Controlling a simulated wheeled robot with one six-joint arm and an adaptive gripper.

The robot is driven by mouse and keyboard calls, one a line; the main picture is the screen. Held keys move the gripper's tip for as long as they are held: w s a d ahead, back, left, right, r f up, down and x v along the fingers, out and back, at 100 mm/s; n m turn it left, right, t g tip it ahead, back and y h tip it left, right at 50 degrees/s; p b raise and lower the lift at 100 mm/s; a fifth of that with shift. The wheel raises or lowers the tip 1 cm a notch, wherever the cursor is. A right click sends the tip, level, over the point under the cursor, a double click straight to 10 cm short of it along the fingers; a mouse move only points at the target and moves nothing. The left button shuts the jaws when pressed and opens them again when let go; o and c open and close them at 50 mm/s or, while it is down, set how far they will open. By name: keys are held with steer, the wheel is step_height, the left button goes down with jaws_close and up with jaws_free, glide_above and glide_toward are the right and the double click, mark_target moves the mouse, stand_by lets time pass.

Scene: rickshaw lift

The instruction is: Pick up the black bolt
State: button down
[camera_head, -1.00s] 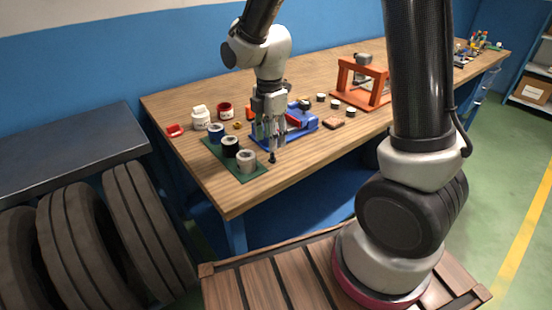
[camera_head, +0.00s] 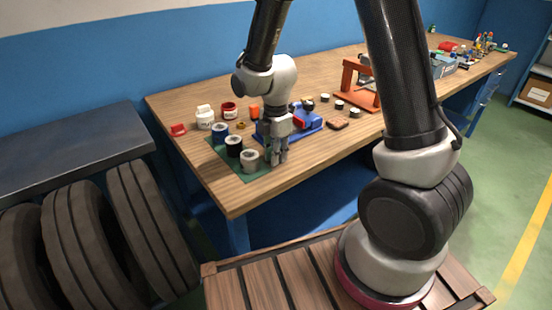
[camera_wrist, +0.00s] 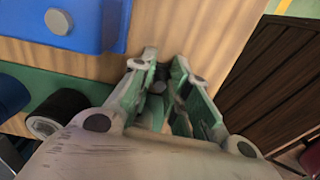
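My gripper (camera_head: 279,161) points down at the front edge of the wooden table, just right of the green mat. In the wrist view my gripper's fingertips (camera_wrist: 162,68) are a small gap apart. A small dark thing, probably the black bolt (camera_wrist: 159,76), shows between them. Whether the fingers press on it or only stand around it cannot be told. In the head view the bolt is hidden behind the fingers.
On the green mat (camera_head: 262,172) stand blue, black and beige spools, close left of my gripper. A blue fixture (camera_head: 312,133) lies behind it. White and red jars (camera_head: 204,118) and an orange frame (camera_head: 360,98) stand farther back. The table's front edge is near.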

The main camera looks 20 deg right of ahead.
step_height(320, 180, up, 10)
steer(key=shift+f, duration=0.15)
stand_by(0.6)
